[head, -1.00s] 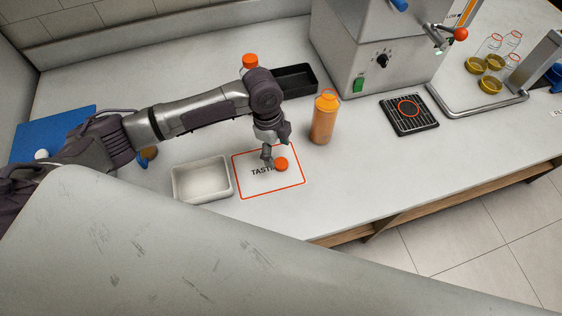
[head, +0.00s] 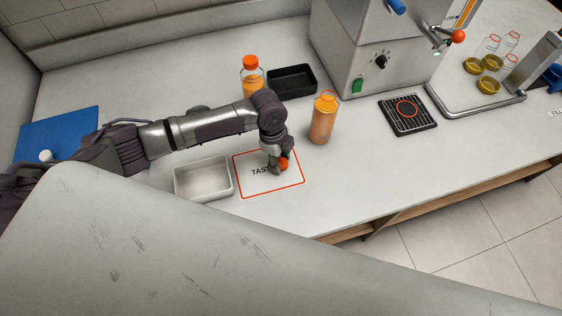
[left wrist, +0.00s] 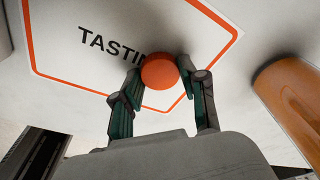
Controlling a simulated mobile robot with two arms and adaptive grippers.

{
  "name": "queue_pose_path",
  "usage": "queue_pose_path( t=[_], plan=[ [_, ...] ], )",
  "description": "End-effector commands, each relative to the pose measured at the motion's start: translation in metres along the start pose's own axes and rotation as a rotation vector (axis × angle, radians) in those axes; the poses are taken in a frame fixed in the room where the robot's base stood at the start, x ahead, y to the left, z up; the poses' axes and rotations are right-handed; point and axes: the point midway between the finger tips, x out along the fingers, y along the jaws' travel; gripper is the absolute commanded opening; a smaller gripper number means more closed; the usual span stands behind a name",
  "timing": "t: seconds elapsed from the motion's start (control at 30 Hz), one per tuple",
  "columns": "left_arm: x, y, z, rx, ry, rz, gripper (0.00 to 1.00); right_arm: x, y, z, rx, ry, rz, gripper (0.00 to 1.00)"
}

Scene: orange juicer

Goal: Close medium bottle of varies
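An orange bottle (head: 322,122) stands upright right of the tasting mat (head: 243,186); its top shows an orange rim and no solid cap. It also shows at the right of the left wrist view (left wrist: 295,100). A round orange cap (head: 284,164) is on the mat, partly hidden by my left gripper (head: 277,164). In the left wrist view, the fingers (left wrist: 161,75) flank the cap (left wrist: 160,71) and appear to touch both sides, so the gripper looks shut on it at mat level. My right gripper is not in view.
Another orange bottle with an orange cap (head: 250,62) stands behind my arm, beside a black tray (head: 310,93). A pale tray (head: 178,194) is left of the mat. The juicer (head: 345,62) and a black drip grate (head: 420,126) are at right. Counter front right of the mat is clear.

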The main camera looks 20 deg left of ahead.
Motion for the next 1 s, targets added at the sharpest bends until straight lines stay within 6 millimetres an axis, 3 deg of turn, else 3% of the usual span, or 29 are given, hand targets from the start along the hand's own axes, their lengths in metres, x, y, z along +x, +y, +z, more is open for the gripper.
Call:
queue_pose_path(
  t=[0.47, 0.63, 0.77, 1.0],
  plan=[
    [-0.003, 0.000, 0.000, 0.000, 0.000, -0.001, 0.31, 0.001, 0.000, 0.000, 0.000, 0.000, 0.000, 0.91],
    [-0.019, -0.001, -0.002, 0.001, 0.000, -0.003, 0.31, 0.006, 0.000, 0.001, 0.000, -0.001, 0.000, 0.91],
    [-0.042, -0.001, -0.006, 0.002, 0.000, -0.005, 0.31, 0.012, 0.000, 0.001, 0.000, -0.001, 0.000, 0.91],
    [-0.065, 0.024, -0.063, 0.008, 0.005, -0.002, 0.31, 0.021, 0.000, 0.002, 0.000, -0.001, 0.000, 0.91]
  ],
)
